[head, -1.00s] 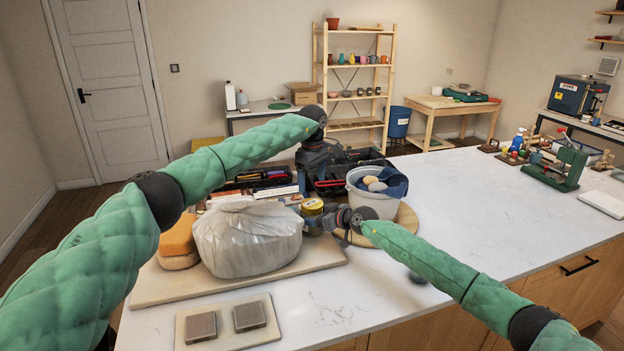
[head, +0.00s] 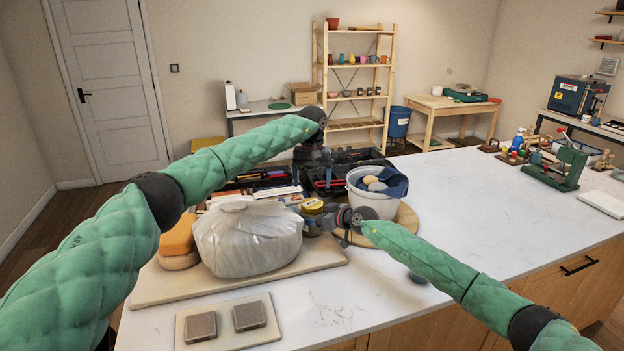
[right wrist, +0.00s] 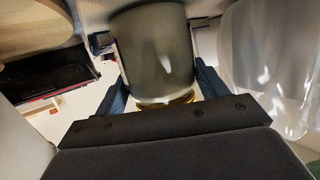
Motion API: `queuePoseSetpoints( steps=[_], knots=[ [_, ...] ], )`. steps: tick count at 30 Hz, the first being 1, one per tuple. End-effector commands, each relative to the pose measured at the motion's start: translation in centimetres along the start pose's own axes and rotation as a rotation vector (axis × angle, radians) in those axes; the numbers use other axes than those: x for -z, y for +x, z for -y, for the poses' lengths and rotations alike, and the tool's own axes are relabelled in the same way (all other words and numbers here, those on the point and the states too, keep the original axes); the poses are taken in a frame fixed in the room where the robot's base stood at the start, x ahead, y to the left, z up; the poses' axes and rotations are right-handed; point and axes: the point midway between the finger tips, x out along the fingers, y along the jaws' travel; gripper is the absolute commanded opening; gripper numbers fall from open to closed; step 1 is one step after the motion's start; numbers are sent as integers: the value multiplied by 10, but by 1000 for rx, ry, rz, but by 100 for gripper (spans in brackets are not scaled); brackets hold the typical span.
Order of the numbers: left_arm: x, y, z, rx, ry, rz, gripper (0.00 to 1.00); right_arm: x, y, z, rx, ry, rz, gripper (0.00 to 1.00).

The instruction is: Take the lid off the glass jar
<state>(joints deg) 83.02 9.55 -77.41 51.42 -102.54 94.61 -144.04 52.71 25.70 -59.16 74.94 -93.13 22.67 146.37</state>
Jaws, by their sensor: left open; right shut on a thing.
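The glass jar (head: 313,222) is small and dark, with a yellow-gold lid (head: 312,204) on top. It stands between the plastic-wrapped clay and the white bucket. My right gripper (head: 326,220) comes from the right and is shut on the jar's side. In the right wrist view the jar (right wrist: 155,55) fills the space between the fingers, with a gold rim (right wrist: 165,101) near the palm.
The wrapped clay (head: 247,240) on its board sits close left of the jar. The white bucket (head: 372,202) with stones and a blue cloth stands close right, on a round wooden board (head: 405,219). Black tool trays (head: 262,176) lie behind.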

Motion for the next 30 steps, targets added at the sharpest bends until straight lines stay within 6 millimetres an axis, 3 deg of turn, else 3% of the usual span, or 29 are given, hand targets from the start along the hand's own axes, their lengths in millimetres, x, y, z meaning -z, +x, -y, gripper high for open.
queuePoseSetpoints(
  steps=[18, 29, 30],
  knots=[
    [0, 71, 0, 0, -3, 1, 84, -1, 0, 0, -1, 1, 1, 8],
    [0, 77, 0, 0, -3, 0, 84, -1, 0, -1, -1, 1, 1, 8],
    [0, 77, 0, 0, -3, 0, 76, -1, 0, -1, -1, 1, 1, 8]
  ],
)
